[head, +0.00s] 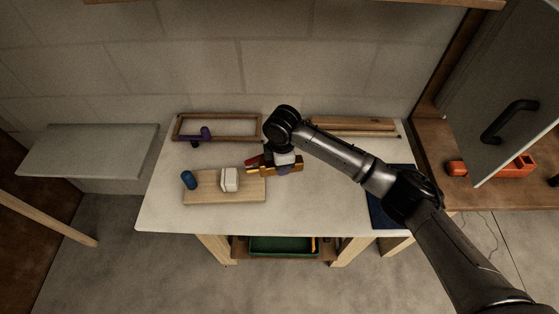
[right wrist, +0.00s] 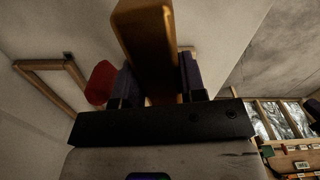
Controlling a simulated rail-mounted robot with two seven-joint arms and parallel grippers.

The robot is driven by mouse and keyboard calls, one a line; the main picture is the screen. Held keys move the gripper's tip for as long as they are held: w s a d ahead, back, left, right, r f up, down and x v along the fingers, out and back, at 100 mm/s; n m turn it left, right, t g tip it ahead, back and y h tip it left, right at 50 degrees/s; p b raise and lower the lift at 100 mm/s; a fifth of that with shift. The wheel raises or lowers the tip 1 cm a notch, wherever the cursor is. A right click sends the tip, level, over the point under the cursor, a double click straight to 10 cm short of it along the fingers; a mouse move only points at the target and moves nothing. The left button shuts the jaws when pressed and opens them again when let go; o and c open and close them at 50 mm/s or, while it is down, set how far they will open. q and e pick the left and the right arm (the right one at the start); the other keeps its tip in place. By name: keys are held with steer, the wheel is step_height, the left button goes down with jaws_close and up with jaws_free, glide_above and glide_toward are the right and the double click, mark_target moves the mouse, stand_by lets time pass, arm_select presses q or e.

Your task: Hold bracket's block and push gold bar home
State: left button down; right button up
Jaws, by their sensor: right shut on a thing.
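The gold bar (head: 294,171) is at the middle of the table, just right of a wooden board. My right gripper (head: 278,168) is shut on it; in the right wrist view the gold bar (right wrist: 146,40) sticks out between the two fingers (right wrist: 158,85). A white block (head: 230,179) stands on the wooden board (head: 213,197), left of the gold bar and apart from it. I cannot tell whether this is the bracket's block. A red piece (head: 252,161) is beside my right gripper, and a red piece (right wrist: 100,83) also shows in the wrist view. My left gripper is not in view.
A blue cylinder (head: 188,180) stands on the board's left part. A wooden frame (head: 240,138) with a purple piece (head: 205,133) lies at the back left. Wooden bars (head: 353,124) lie at the back right, a dark blue mat (head: 380,214) at the right. The front left table is clear.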

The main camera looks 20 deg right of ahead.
steer(key=shift+s+d+m, duration=0.1)
steer(key=shift+d+m, duration=0.05)
steer(key=shift+m, duration=0.65)
steer(key=shift+f, duration=3.25)
